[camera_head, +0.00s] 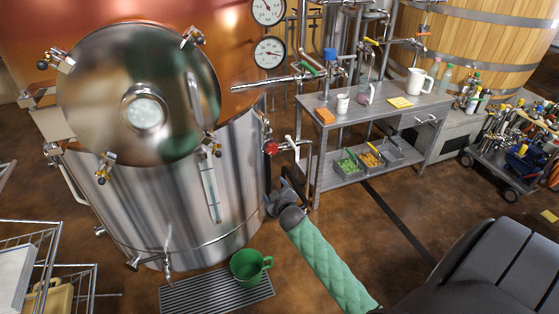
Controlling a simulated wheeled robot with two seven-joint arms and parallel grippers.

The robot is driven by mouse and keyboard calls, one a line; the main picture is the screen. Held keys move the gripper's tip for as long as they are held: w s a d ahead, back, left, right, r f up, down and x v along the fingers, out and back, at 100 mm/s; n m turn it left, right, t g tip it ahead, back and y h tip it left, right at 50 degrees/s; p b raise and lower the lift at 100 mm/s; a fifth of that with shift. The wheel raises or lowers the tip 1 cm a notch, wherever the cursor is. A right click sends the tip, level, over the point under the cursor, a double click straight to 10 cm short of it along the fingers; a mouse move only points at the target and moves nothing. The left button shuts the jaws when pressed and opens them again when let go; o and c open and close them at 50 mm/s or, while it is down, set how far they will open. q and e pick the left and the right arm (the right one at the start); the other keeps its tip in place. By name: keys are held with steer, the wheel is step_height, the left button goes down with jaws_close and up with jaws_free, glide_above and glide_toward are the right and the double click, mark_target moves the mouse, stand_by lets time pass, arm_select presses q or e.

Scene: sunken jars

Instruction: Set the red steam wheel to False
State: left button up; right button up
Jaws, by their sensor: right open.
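The red steam wheel (271,148) is a small red handwheel on the pipework at the right side of the steel vat. It shows whole, but I cannot read its setting. My right gripper (276,197) is dark grey, at the end of my green-sleeved arm. It is open and empty, low beside the vat wall, and shows below the red wheel, apart from it. My left gripper is not in view.
The steel and copper vat (215,195) fills the left. A green pot (248,266) stands on a floor grate (195,297). A steel table (322,103) with mugs stands right of the wheel. A loaded cart (508,170) is far right. Floor between is open.

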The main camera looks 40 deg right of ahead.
mark_target(273, 150)
steer(key=w+d+r+t, duration=0.1)
steer(key=w+d+r, duration=0.1)
steer(key=w+d+r+n+t, duration=0.1)
steer(key=w+d+r, duration=0.1)
steer(key=w, duration=0.1)
steer(key=w+d+r+n+t, duration=0.1)
steer(key=w+d+r, duration=0.1)
steer(key=w+d, duration=0.1)
steer(key=shift+r, duration=0.3)
steer(key=b+x, duration=0.1)
steer(key=x, duration=0.2)
steer(key=shift+w, duration=0.35)
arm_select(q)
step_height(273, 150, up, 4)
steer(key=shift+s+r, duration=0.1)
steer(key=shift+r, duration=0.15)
arm_select(e)
steer(key=shift+w, duration=0.15)
arm_select(q)
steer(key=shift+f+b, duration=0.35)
steer(key=shift+b, duration=0.15)
arm_select(e)
steer(key=shift+x, duration=1.25)
steer(key=shift+r, duration=0.1)
